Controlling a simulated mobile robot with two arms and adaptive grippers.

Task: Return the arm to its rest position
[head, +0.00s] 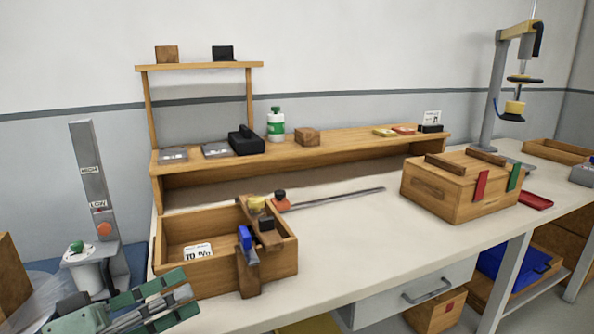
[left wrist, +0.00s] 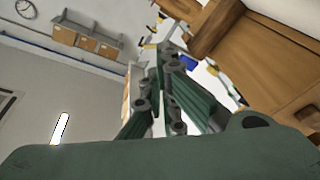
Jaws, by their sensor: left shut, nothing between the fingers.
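My left gripper (head: 190,302) reaches in from the bottom left of the head view, green and grey. It is shut with nothing between its fingers. It lies in front of the open wooden box (head: 168,240), below its front edge in the picture. In the left wrist view my left gripper's fingers (left wrist: 165,55) point up and away, close together, with a wooden surface to the right. My right gripper is not in view.
The bench (head: 345,235) holds the box, with tools at its right end, and a lidded wooden crate (head: 430,192). A grey post (head: 90,185) with a red button stands left of the box. The bench between box and crate is mostly clear. A drawer (head: 415,295) is below.

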